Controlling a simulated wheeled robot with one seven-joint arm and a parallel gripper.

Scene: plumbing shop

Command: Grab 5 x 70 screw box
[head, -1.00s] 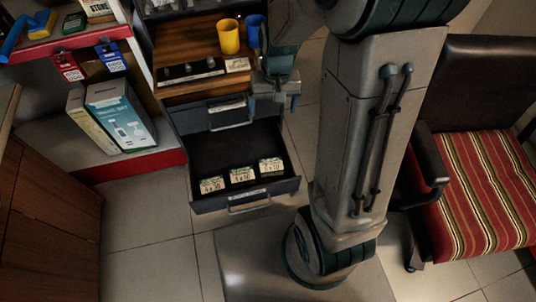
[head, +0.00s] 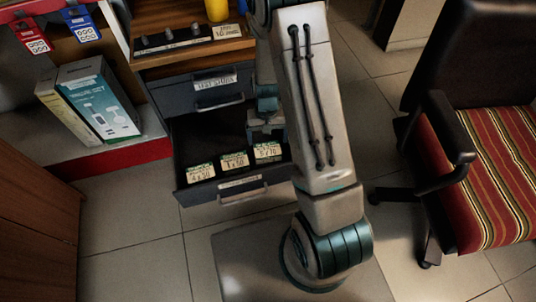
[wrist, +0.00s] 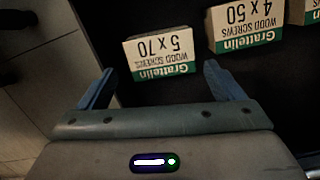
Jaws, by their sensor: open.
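The 5 x 70 screw box (head: 267,152) is a small white and green box lying in the open drawer, the rightmost of three boxes in the head view. In the wrist view the same box (wrist: 161,53) appears upside down, just beyond and between my fingers. My gripper (wrist: 157,84) is open and empty, its two blue fingers spread wider than the box. In the head view my gripper (head: 266,122) is over the drawer, near the box and partly hidden by my arm. I cannot tell its exact height above the box.
A 4 x 50 box (wrist: 243,24) lies beside it, and another screw box (head: 200,172) is at the drawer's left. The open drawer (head: 236,190) has low walls around the boxes. A closed drawer (head: 207,92) is above. A striped chair (head: 495,165) stands at right.

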